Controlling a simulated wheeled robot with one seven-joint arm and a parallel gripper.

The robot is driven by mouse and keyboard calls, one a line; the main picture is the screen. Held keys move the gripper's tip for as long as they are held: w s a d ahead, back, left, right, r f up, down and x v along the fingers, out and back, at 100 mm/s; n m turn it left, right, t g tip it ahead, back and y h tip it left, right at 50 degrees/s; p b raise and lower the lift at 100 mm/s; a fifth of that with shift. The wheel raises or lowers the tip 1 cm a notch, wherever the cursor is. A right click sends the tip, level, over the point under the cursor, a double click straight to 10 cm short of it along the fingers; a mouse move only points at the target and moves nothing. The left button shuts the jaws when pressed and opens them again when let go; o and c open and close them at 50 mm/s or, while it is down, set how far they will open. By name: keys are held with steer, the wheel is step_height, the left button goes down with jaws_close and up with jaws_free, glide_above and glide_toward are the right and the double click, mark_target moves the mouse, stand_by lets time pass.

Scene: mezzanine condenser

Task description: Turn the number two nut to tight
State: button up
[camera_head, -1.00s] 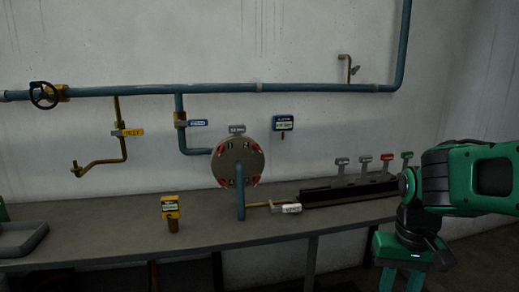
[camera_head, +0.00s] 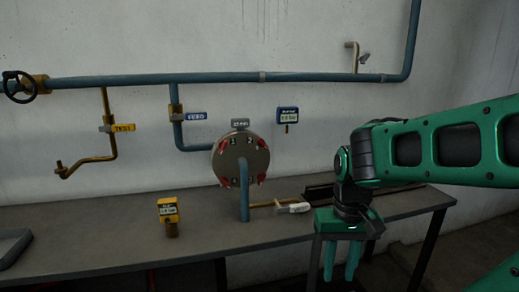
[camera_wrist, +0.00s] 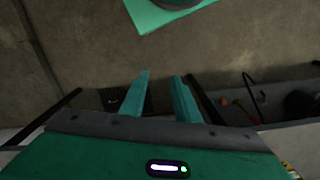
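The round flange (camera_head: 257,163) stands at the back of the bench, below a grey tag (camera_head: 240,124). Red pieces and small numbered labels sit around its face. The nuts are too small to tell apart, so I cannot make out which is number two or how tight it is. A blue pipe (camera_head: 244,200) runs down from the flange's middle. My gripper (camera_head: 341,268) hangs fingers down, right of the flange and well apart from it, by the bench's front edge. In the wrist view its two fingers (camera_wrist: 160,88) are apart with nothing between them.
The bench (camera_head: 110,235) carries a yellow gauge (camera_head: 168,209), a brass pipe with a white tag (camera_head: 298,208), and a tray (camera_head: 14,246). A blue gauge (camera_head: 287,114) and blue pipework (camera_head: 220,78) are on the wall. My arm hides most of the dark rack (camera_head: 318,191).

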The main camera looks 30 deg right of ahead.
steer(key=n+t+h, duration=0.5)
steer(key=n+t, duration=0.7)
steer(key=t, duration=0.6)
glide_toward(263, 146)
steer(key=x, duration=0.9)
steer(key=shift+w+d+r, duration=0.1)
steer(key=shift+w, duration=0.05)
jaws_close()
